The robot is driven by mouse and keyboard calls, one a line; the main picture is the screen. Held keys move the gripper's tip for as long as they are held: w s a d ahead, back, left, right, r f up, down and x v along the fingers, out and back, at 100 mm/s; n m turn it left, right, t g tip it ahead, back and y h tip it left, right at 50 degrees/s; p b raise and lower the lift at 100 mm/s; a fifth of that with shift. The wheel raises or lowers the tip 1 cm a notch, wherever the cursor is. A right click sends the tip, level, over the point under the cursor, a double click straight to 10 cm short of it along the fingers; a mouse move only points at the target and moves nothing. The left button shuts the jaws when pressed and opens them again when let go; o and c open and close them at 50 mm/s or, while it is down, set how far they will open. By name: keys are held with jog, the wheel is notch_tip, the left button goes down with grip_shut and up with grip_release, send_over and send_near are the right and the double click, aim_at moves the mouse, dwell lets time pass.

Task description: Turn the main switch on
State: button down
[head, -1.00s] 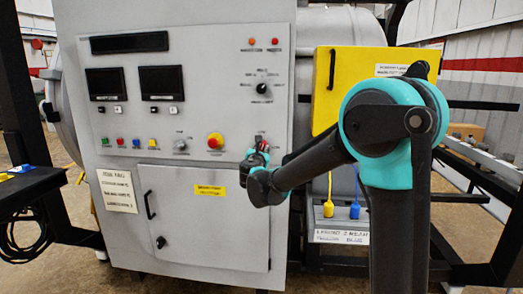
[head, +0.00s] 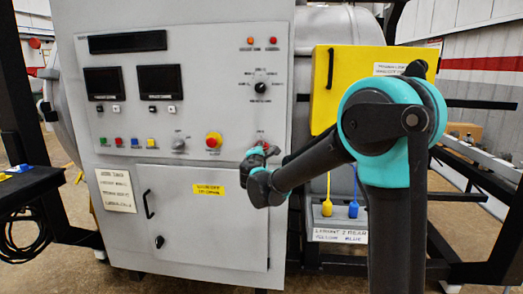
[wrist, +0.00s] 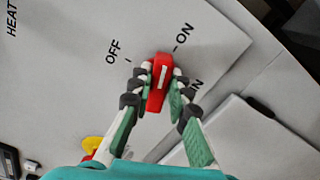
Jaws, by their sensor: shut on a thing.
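The main switch (wrist: 160,82) is a red knob with a white pointer line on the grey panel. In the wrist view its pointer lies between the OFF label (wrist: 113,51) and the ON label (wrist: 183,38). My gripper (wrist: 160,85) is shut on the knob, with one dark fingertip against each side. In the head view my gripper (head: 257,152) is at the lower right of the control panel (head: 225,75) and mostly hides the switch.
An emergency-stop button (head: 213,140), a black selector knob (head: 260,87) and several coloured buttons sit on the same panel. A yellow box (head: 350,85) stands to the right behind my arm. A cabinet door with a handle (head: 149,204) is below.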

jog(key=shift+f+m, duration=0.15)
jog(key=shift+m, duration=1.75)
jog(key=c, duration=1.4)
grip_release()
jog(key=shift+c, duration=0.2)
jog(key=s, duration=1.2)
jog(key=shift+a, duration=0.15)
